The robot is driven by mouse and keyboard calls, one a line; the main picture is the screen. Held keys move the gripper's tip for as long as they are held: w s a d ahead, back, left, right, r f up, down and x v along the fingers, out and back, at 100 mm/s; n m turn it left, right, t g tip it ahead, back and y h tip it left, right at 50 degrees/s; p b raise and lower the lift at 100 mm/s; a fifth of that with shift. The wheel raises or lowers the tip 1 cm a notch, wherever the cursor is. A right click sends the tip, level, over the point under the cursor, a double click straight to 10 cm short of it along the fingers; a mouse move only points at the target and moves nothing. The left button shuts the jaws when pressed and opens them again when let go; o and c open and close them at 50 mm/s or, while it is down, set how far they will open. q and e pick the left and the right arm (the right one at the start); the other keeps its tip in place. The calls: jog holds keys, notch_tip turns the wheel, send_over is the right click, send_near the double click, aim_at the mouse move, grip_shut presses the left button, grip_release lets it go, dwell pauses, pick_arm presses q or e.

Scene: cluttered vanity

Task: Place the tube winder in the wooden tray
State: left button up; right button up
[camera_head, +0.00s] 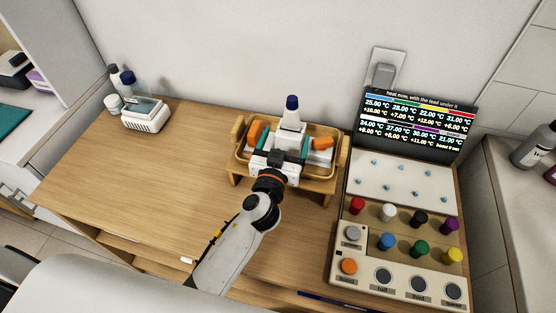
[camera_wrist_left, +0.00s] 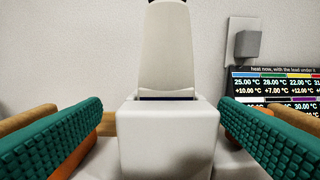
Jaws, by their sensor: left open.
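The tube winder appears as a white block (camera_head: 289,142) with a white, dark-capped tube (camera_head: 292,112) standing upright from it. It is at the wooden tray (camera_head: 241,165) at the back of the desk, within the tray's outline; its base is hidden behind my gripper. The block (camera_wrist_left: 168,140) and tube (camera_wrist_left: 167,50) fill the middle of the left wrist view. My left gripper (camera_head: 287,146) is open, with green pads on either side of the block. A small gap shows at the left pad; the right pad looks very close, and contact cannot be told. My right gripper is not in view.
The tray has raised wooden ends and stands on a low wooden support. A control panel (camera_head: 395,183) with coloured knobs and a display (camera_head: 415,122) stands close to the right. A white box (camera_head: 146,115) and bottles are at the far left. The desk's left half is clear.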

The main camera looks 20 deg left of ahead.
pick_arm(q)
jog(key=s+b, duration=0.1)
jog(key=s, duration=0.7)
jog(key=shift+b, duration=0.4)
jog(key=shift+s, duration=0.15)
